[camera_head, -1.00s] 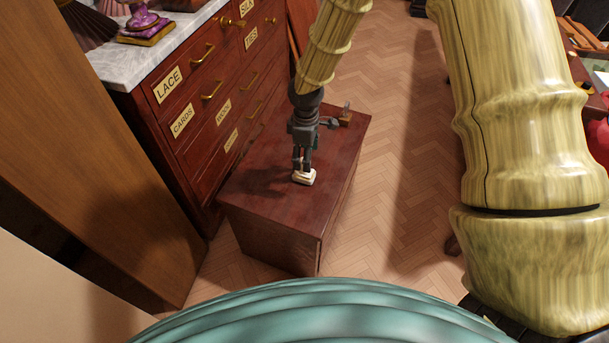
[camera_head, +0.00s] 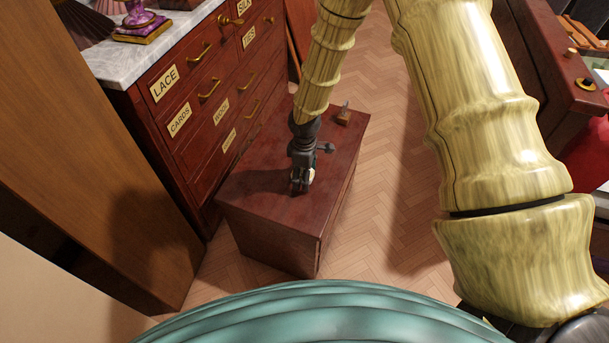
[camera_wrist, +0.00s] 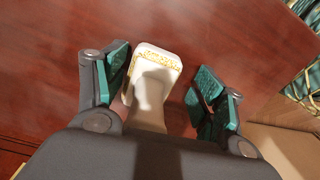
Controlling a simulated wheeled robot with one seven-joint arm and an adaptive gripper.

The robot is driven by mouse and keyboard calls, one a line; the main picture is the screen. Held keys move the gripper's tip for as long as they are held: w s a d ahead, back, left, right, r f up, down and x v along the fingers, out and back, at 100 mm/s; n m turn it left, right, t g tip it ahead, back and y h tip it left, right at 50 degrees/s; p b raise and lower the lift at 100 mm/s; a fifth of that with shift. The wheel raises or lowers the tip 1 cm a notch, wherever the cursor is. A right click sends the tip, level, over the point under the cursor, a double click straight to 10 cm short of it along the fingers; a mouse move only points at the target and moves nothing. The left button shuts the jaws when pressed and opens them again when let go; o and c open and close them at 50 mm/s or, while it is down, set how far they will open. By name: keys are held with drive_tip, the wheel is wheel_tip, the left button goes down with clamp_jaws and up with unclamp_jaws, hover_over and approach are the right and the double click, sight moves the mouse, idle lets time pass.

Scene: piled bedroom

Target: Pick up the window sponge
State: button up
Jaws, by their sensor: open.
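In the head view my gripper (camera_head: 300,187) points down over the chest top and hides nearly all of the sponge; only a pale sliver shows beside the fingers.
A small brown object with a metal part (camera_head: 343,116) sits at the chest's far right corner. A red drawer cabinet (camera_head: 205,90) with a marble top stands close on the left. Herringbone floor (camera_head: 390,150) is clear to the right. A desk (camera_head: 550,65) stands at far right.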

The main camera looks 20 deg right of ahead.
drive_tip(key=c, duration=1.1)
drive_tip(key=shift+r, duration=0.1)
drive_tip(key=shift+r, duration=0.5)
wheel_tip(320, 180, up, 2)
drive_tip(key=shift+r+p, duration=0.25)
drive_tip(key=shift+p, duration=0.05)
drive_tip(key=s+d, duration=0.2)
drive_tip(key=s, duration=0.2)
drive_tip(key=s+d+r, duration=0.1)
drive_tip(key=s+d, duration=0.1)
drive_tip(key=s, duration=0.3)
drive_tip(key=s+d, duration=0.3)
drive_tip(key=s, duration=0.2)
drive_tip(key=shift+s+r, duration=0.2)
